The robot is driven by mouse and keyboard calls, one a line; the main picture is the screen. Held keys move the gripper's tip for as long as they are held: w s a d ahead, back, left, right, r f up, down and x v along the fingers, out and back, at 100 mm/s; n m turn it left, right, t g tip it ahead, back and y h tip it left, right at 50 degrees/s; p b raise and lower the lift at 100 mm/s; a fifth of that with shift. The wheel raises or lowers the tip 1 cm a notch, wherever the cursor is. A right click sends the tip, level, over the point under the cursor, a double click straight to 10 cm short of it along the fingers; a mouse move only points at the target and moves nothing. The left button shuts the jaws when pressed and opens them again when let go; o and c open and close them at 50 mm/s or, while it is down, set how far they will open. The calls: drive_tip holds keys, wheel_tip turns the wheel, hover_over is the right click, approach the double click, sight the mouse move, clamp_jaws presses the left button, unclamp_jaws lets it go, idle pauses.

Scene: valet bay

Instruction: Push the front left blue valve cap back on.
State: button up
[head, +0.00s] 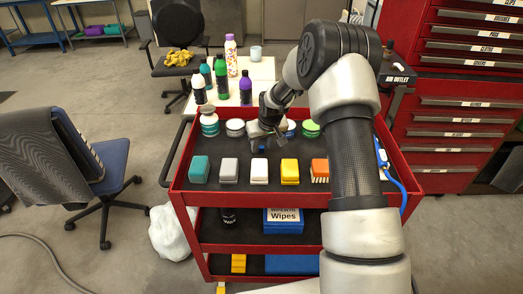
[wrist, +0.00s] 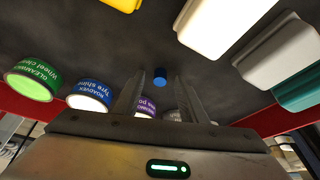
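A small blue valve cap (wrist: 160,74) stands on the dark mat of the red cart (head: 182,184). In the wrist view it lies between and just beyond my fingertips. In the head view a bit of the blue cap (head: 262,149) shows close by my gripper (head: 268,138). My gripper is open with nothing between its fingers, pointing down at the mat from low above it. The two fingers (wrist: 158,90) are spread to either side of the cap's line. No wheel or valve stem is in view.
Teal (head: 200,168), grey, white (head: 259,171), yellow and orange blocks line the cart's near edge. Jars, including a teal one (head: 209,124) and a green-labelled one (wrist: 33,80), stand along the far side. Bottles (head: 220,78) stand on a white table beyond. Red drawers (head: 450,123) are at right.

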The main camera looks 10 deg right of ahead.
sight(262, 148)
drive_tip(key=shift+f, duration=0.1)
clamp_jaws()
idle(0.4)
wheel_tip(262, 148, up, 10)
drive_tip(key=shift+p, duration=0.45)
drive_tip(key=s+r+m+p, duration=0.1)
drive_tip(key=s+r+p, duration=0.5)
drive_tip(key=s, duration=0.5)
drive_tip(key=s+r+p, duration=0.5)
drive_tip(key=s+r, duration=0.4)
drive_tip(key=s, duration=0.2)
drive_tip(key=shift+s+r+m+h+p, duration=0.15)
drive_tip(key=shift+r+m+h+p, duration=0.15)
drive_tip(key=shift+m+p, duration=0.1)
